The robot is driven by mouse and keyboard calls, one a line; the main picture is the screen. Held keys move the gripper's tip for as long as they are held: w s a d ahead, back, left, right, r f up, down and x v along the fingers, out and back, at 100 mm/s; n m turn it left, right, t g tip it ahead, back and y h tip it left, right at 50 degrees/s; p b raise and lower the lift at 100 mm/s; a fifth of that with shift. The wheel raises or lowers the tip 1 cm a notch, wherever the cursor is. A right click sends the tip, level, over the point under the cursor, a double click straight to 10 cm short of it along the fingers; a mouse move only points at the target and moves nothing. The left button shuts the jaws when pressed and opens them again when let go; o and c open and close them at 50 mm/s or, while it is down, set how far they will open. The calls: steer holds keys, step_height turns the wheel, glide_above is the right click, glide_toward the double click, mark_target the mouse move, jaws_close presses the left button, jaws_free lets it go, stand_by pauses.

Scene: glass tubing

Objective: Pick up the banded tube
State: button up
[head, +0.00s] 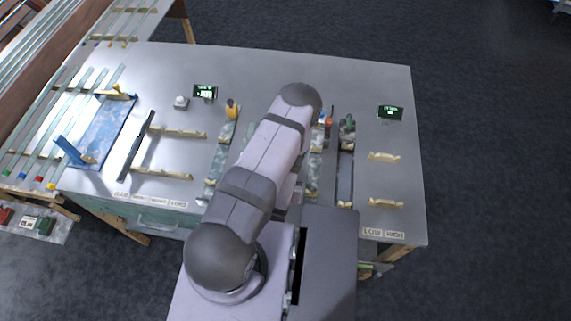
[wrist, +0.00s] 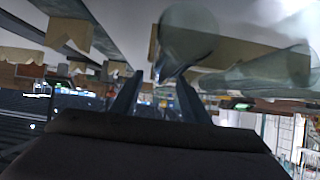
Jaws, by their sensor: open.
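Several clear glass tubes (head: 39,130) lie side by side at the left of the table, with green, red, blue and yellow marks at their near ends. I cannot tell which one is the banded tube. In the wrist view, my gripper (wrist: 157,92) shows two dark fingers standing apart with a gap between them. A clear, rounded glass shape (wrist: 188,38) appears just beyond and above the fingers, and another clear glass tube (wrist: 272,72) lies to the right. No band is clear on either. In the head view my arm hides the gripper.
A blue board (head: 103,130) with upright pieces lies left on the grey table (head: 270,65). A black bar (head: 136,146) rests by pale wooden supports (head: 178,133). Two small displays (head: 205,91) and (head: 390,113) stand at the back. Wooden supports (head: 384,157) at right have clear space around them.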

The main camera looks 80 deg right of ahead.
steer(key=shift+d+f, duration=0.1)
steer(key=shift+d, duration=0.1)
steer(key=shift+c, duration=0.3)
jaws_close()
stand_by(0.3)
steer(key=shift+r+b, duration=0.3)
steer(key=shift+r, duration=0.95)
step_height(320, 180, up, 6)
steer(key=shift+r+p, duration=0.2)
steer(key=shift+p, duration=1)
steer(key=shift+r+p, duration=0.6)
